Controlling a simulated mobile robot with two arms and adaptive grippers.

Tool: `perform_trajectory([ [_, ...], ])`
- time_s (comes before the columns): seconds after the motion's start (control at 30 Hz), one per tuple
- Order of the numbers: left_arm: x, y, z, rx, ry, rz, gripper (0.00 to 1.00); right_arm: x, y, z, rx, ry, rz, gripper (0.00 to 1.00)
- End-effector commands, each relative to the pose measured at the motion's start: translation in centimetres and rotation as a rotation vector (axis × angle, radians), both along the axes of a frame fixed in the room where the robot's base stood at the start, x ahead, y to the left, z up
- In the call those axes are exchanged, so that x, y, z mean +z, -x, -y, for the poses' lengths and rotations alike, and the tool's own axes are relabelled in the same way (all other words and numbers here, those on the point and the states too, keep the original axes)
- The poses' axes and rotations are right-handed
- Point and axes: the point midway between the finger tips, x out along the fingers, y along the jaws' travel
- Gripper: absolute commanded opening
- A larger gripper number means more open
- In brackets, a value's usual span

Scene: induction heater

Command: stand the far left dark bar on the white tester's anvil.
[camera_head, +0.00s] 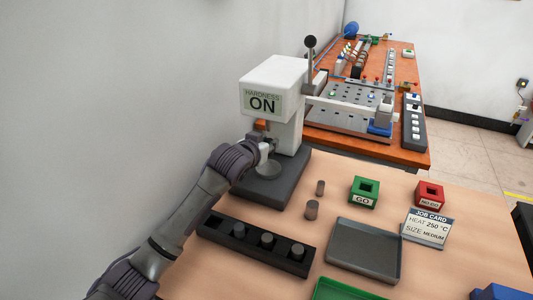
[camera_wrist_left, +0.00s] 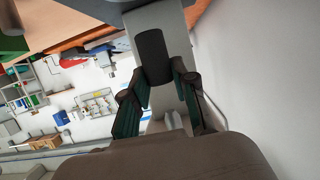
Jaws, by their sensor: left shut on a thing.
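The white tester (camera_head: 270,75) stands at the back left, its display reading HARDNESS ON. A round grey anvil (camera_head: 267,170) shows low at its front, above the dark base. My left gripper (camera_head: 267,145) is under the tester's head, close above the anvil. In the left wrist view my left gripper (camera_wrist_left: 160,88) is shut on a dark bar (camera_wrist_left: 152,55), which sticks out beyond the fingers. In the head view the bar is too small and covered to make out, so I cannot tell whether it touches the anvil. My right gripper is out of view.
A black rack (camera_head: 225,238) in front has an empty leftmost hole and several bars. Two small grey cylinders (camera_head: 312,209) stand right of the tester. A grey tray (camera_head: 365,250), green GO box (camera_head: 364,192), red box (camera_head: 430,195) and job card (camera_head: 427,227) lie further right.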

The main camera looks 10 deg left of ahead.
Motion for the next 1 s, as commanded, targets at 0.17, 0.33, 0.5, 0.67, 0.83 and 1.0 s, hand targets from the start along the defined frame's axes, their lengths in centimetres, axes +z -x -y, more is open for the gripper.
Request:
perform_trajectory([
  [0.17,-1.9,0.0,-0.2,-0.001,0.001,-0.003,0.0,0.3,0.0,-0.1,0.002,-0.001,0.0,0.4],
  [0.33,-3.8,0.0,-0.2,-0.001,0.001,0.0,0.0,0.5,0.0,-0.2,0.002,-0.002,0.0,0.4],
  [0.5,-4.0,0.0,-0.2,-0.002,0.001,0.004,0.0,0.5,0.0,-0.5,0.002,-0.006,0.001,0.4],
  [0.67,-4.2,0.0,-0.2,-0.002,0.001,0.003,0.0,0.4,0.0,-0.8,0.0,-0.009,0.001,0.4],
  [0.83,-4.7,0.0,-0.2,-0.002,0.002,0.002,0.0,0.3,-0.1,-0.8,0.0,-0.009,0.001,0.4],
  [1.0,-4.8,0.0,-0.2,-0.001,0.0,-0.001,0.52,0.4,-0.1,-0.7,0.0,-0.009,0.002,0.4],
])
